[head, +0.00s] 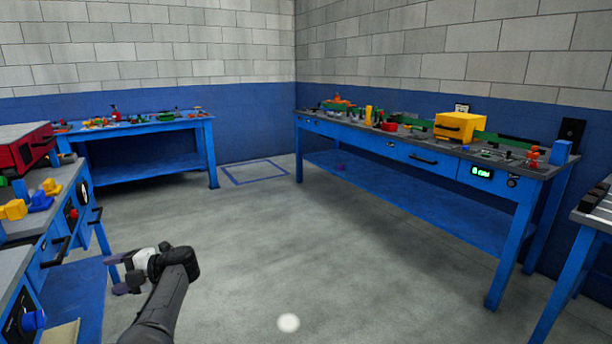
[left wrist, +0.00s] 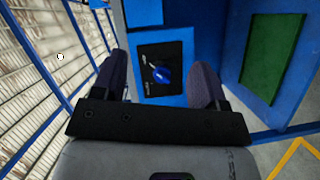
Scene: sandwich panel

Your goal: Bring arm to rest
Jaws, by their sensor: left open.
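My left arm comes in from the bottom of the head view, and its gripper (head: 122,272) hangs over the floor beside the left blue workbench (head: 85,220). In the left wrist view my left gripper (left wrist: 165,88) has its two fingers spread apart with nothing between them. Beyond the fingers is a dark panel with a blue knob (left wrist: 162,75) on a blue front. I cannot tell how far the fingertips are from it. My right gripper is not in either view.
A long blue workbench (head: 407,183) with a yellow box (head: 460,127) and several small items stands at the right. Another blue bench (head: 140,165) stands at the back left. A red box (head: 28,148) sits on the near left bench. The grey floor (head: 290,240) between is clear.

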